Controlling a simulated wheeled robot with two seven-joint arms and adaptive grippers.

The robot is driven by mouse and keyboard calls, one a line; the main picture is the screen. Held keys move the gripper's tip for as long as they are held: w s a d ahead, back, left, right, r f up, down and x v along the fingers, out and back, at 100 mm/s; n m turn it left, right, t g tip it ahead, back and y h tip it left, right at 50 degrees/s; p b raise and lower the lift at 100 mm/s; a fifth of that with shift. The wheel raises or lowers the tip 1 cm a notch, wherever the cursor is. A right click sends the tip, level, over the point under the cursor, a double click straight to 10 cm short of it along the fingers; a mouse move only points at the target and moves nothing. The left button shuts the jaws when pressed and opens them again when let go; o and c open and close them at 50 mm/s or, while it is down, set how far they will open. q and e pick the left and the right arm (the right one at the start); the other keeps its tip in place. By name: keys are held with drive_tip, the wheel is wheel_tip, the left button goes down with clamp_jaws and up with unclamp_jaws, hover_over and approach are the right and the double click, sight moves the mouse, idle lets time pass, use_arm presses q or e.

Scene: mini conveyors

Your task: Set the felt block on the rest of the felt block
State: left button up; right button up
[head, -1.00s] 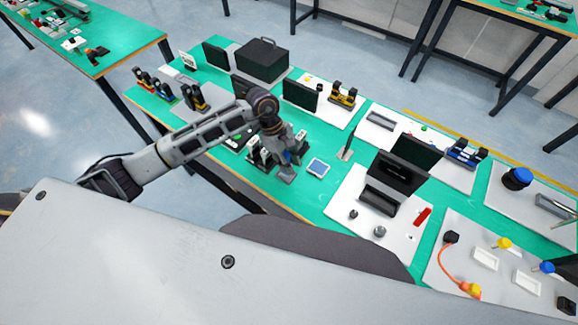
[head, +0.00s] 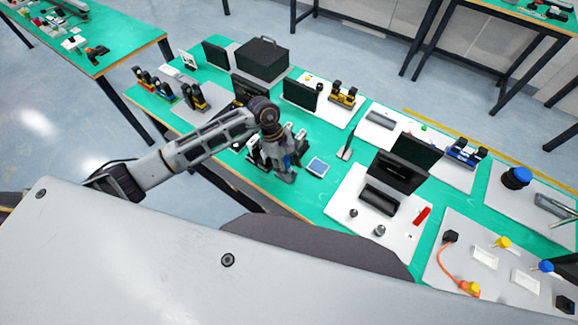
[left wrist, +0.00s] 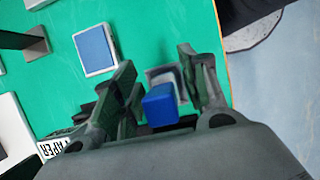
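In the left wrist view the blue felt block (left wrist: 160,106) lies between the two fingers of my left gripper (left wrist: 165,85), with green gaps showing at its sides. The fingers are apart and do not visibly press on it. A grey, framed piece (left wrist: 165,73), apparently its rest, shows just beyond the block; the contact between them is hidden. In the head view my left gripper (head: 283,160) points down at the near part of the green table, and a bit of the blue block (head: 288,160) shows by the fingers. My right gripper is not in view.
A white-rimmed blue square pad (head: 317,167) lies just right of the gripper, also in the left wrist view (left wrist: 95,49). A small upright stand (head: 346,147) and a white board (head: 340,205) are farther right. The table's near edge is close.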

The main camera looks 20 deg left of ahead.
use_arm(q)
drive_tip(key=shift+r, duration=0.2)
idle(0.3)
drive_tip(key=b+v, duration=0.2)
drive_tip(key=v, duration=1)
idle(0.5)
